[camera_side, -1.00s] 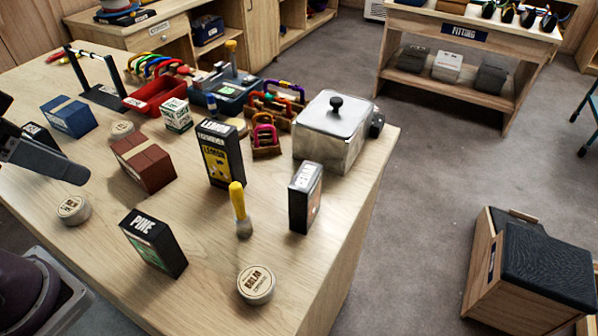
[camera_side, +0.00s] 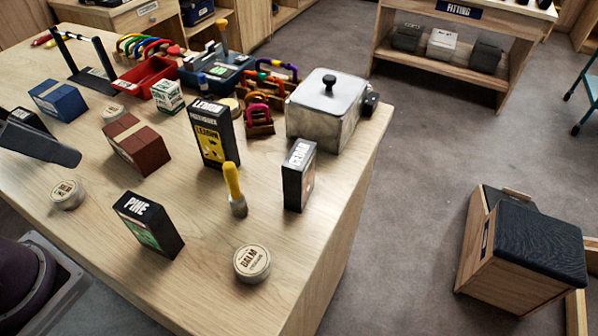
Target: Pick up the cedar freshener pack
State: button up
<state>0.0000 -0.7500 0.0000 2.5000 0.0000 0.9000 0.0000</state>
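The cedar freshener pack (camera_side: 298,175) is a black upright box with a white CEDAR label and a reddish picture on its side. It stands on the wooden table near the right edge, in front of the metal box with a lid. A dark grey part of my gripper (camera_side: 40,145) enters at the left edge, far from the cedar pack. Most of the gripper is outside the picture, so its opening does not show. Nothing touches the cedar pack.
A lemon pack (camera_side: 211,135), pine pack (camera_side: 148,226), balm tin (camera_side: 252,263) and brown box (camera_side: 137,146) stand nearby. The metal box (camera_side: 327,110) is close behind. Bare table lies between pine and brush.

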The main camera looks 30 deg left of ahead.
jog(key=shift+o, duration=0.2)
jog(key=o, duration=0.6)
jog(key=shift+o, duration=0.2)
